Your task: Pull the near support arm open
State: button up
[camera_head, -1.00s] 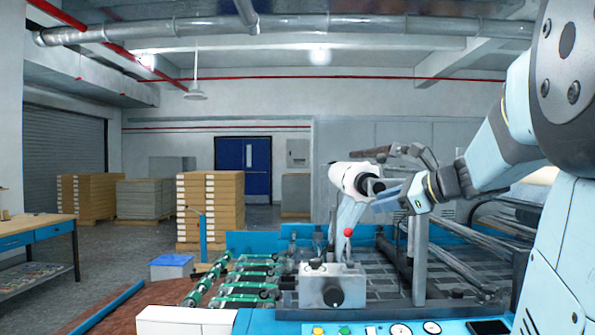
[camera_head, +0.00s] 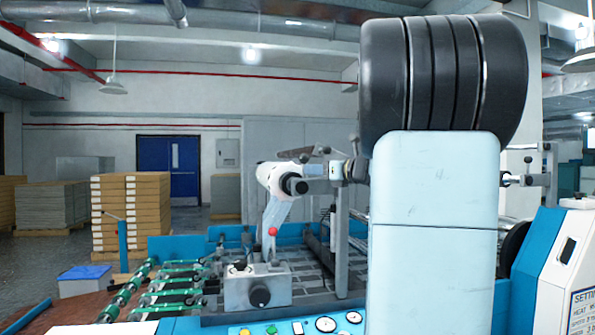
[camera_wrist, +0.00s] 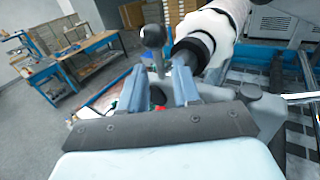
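My gripper (camera_wrist: 160,74) is open in the wrist view, its two blue-grey fingers apart. A dark ball knob on a short grey stem (camera_wrist: 153,38) stands between and just beyond the fingertips; it seems to be the handle of the near support arm, but I cannot be sure. I see no clear contact with it. The white roll with a black core end (camera_wrist: 205,42) is close to the right finger. My own arm hides much of the support's right side.
A control box (camera_head: 257,287) with a red-ball lever (camera_head: 272,232) is below the roll. Green-strapped feed rollers (camera_head: 165,280) lie at left. A blue-and-white cabinet (camera_head: 560,270) is at right.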

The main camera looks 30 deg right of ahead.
aim_at(303, 178)
jog(key=shift+x, duration=2.75)
grip_shut()
